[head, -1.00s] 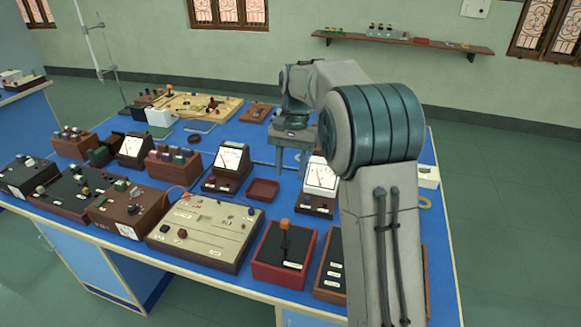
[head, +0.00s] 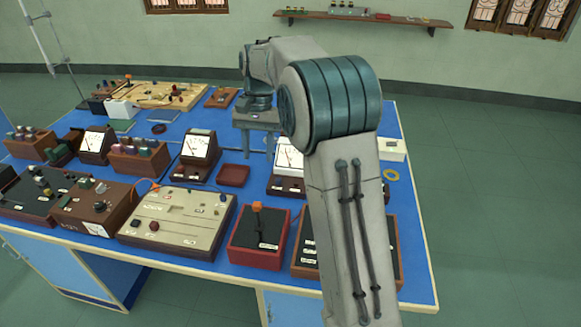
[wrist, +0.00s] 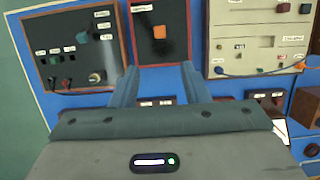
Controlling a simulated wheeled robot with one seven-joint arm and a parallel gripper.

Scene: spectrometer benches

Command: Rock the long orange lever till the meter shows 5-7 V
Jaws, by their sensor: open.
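The long lever with an orange knob (head: 257,207) stands up from a black panel in a red box (head: 236,258) at the bench's front edge. In the wrist view the orange knob (wrist: 158,32) shows beyond the fingertips, roughly centred between them. My gripper (head: 256,155) is open and empty, its fingers pointing down behind the red box in the head view. It is apart from the lever. A white-faced meter (head: 289,155) stands behind the box, partly hidden by my arm; another meter (head: 198,144) stands left of it. Their needles are too small to read.
A beige control panel (head: 140,225) sits left of the red box. A brown-framed black panel (head: 304,250) sits right of it, partly behind my arm. A small dark red tray (head: 233,175) lies behind. Blue bench top shows free near the right edge.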

